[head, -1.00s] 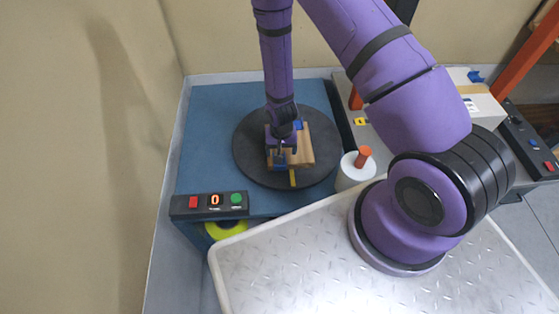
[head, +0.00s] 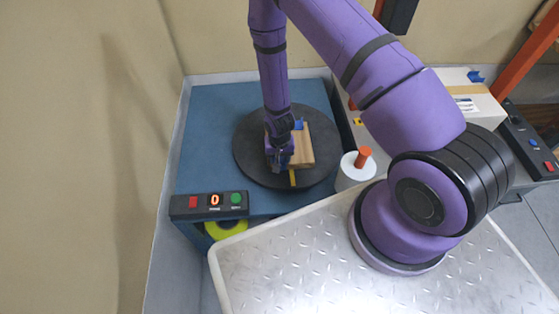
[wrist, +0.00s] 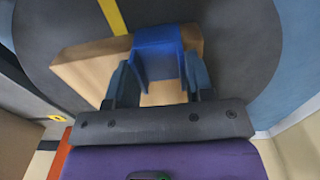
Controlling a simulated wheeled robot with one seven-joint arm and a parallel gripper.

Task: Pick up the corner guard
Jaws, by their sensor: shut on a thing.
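A blue corner guard (wrist: 158,48) sits between my gripper's fingers in the wrist view, against the edge of a wooden box (wrist: 85,72). My gripper (wrist: 160,80) is shut on this guard. In the head view my gripper (head: 279,164) is low at the left side of the box (head: 303,150), and it mostly hides the held guard. Another blue piece (head: 298,125) shows at the back of the box. I cannot tell whether the held guard still touches the box.
The box is on a round dark turntable (head: 247,157) on a blue surface (head: 205,125). A yellow strip (head: 292,179) lies at its front. A control panel (head: 210,204) stands at front left. A white roll with an orange handle (head: 352,173) stands right of the turntable.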

